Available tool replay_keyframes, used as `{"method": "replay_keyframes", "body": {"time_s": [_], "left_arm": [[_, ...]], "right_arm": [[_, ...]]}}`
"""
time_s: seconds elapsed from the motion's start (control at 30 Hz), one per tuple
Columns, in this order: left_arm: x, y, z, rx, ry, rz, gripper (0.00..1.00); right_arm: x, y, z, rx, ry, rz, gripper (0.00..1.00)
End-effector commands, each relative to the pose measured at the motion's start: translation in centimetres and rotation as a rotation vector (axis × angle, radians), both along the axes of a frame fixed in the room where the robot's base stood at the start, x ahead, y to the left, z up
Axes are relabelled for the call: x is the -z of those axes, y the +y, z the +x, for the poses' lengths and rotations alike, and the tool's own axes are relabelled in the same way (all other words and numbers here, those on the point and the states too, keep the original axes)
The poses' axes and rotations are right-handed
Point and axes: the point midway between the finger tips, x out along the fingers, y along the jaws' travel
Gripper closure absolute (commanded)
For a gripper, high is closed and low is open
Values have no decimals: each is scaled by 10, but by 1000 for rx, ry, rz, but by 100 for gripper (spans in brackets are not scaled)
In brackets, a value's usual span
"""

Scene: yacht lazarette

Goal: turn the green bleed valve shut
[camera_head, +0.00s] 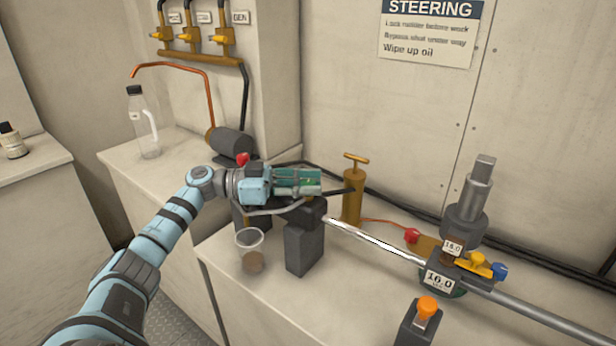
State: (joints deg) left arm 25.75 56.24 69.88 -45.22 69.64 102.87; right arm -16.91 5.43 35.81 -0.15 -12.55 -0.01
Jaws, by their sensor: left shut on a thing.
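My left gripper (297,183) reaches in from the left and is shut at the top of the dark block assembly at the near end of the steel rod. Green shows at its fingers, where the green bleed valve (298,175) appears to be gripped. The fingers cover much of the valve, so I cannot tell its exact angle. My right gripper is not in view.
A clear cup (250,250) with brown liquid stands below the gripper, beside a dark support block (304,248). A brass hand pump (353,190) stands just right. The steel rod (375,243) runs right to a clamp with yellow, blue and red parts. A clear bottle (143,122) stands left.

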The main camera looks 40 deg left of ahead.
Motion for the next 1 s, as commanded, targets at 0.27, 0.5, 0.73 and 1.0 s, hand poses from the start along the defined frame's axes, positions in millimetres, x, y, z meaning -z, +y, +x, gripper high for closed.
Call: {"method": "replay_keyframes", "body": {"time_s": [0.27,0.5,0.73,1.0], "left_arm": [[-2,1,2,84,-7,-8,100],[-1,-1,1,105,-4,-8,100],[-1,-1,1,106,-4,-8,100],[0,-1,0,107,-3,-7,54]], "right_arm": [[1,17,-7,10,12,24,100],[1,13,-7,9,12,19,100],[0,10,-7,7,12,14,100],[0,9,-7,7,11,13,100]]}}
